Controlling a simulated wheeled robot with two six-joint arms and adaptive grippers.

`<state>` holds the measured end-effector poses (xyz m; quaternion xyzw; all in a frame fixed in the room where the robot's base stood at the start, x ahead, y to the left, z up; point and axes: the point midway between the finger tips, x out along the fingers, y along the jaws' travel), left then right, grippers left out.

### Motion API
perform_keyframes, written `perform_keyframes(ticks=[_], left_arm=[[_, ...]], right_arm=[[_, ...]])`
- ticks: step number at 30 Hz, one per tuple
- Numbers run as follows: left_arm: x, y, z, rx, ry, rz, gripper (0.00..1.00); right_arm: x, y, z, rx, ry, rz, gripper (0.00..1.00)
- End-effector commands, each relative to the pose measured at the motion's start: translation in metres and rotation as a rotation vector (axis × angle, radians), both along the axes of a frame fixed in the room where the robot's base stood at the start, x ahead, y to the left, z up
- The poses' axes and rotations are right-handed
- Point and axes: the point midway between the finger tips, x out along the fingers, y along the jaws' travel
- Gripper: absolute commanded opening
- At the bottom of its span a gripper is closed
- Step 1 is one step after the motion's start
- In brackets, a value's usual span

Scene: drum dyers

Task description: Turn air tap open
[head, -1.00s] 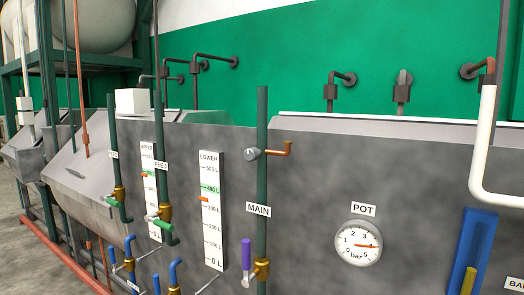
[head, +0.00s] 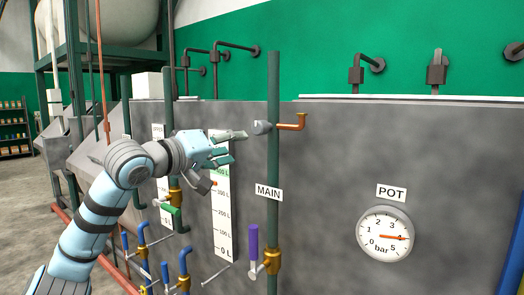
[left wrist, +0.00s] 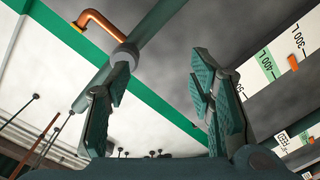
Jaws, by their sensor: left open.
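No label reading AIR shows, so I cannot tell by name which fitting is the air tap. A small grey knob (head: 262,127) with a copper elbow (head: 291,125) sits high on the green pipe (head: 273,90) marked MAIN. The left wrist view shows the knob (left wrist: 124,54) and copper elbow (left wrist: 98,22) just beyond one fingertip. My left gripper (head: 238,148) is open and empty, to the left of the knob, in front of the level scale. It also shows open in the left wrist view (left wrist: 160,72). My right gripper is not in view.
A purple-handled tap (head: 253,243) is low on the MAIN pipe. A green-handled tap (head: 172,216) and blue pipes (head: 184,264) stand to the left. The white scale (head: 223,235) is behind my gripper. A round gauge (head: 384,236) labelled POT is at right.

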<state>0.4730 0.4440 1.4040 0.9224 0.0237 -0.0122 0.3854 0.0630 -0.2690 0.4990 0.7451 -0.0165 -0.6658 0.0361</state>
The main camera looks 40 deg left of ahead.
Motion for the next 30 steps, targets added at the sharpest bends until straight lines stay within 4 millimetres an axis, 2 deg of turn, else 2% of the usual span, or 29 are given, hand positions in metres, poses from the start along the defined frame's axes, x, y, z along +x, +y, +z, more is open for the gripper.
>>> perform_keyframes(ticks=[1, 2, 3, 5, 8, 11, 15, 21, 25, 30], left_arm=[[-0.027, -0.011, 0.016, 0.012, -0.024, -0.005, 0.49], [-0.039, -0.017, 0.023, 0.012, -0.03, -0.008, 0.49], [-0.05, -0.023, 0.029, 0.011, -0.035, -0.01, 0.49], [-0.055, -0.028, 0.034, 0.009, -0.036, -0.014, 0.49], [-0.042, -0.029, 0.038, 0.003, -0.033, -0.018, 0.49], [-0.017, -0.028, 0.041, 0.0, -0.033, -0.02, 0.49], [0.026, -0.027, 0.042, -0.002, -0.033, -0.019, 0.49], [0.07, -0.026, 0.039, 0.003, -0.035, -0.015, 0.49], [0.083, -0.025, 0.036, 0.006, -0.035, -0.013, 0.49], [0.086, -0.024, 0.034, 0.009, -0.036, -0.012, 0.49]], right_arm=[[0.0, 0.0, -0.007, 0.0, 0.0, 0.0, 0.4], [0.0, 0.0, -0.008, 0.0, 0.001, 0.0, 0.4], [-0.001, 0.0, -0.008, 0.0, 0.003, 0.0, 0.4], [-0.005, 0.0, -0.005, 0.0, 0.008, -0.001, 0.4], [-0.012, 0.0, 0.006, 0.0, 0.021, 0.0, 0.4], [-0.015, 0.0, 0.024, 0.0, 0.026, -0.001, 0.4], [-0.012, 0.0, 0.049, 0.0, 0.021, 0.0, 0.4], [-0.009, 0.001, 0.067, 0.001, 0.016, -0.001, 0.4], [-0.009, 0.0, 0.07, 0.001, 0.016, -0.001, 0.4], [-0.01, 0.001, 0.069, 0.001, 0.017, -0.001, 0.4]])
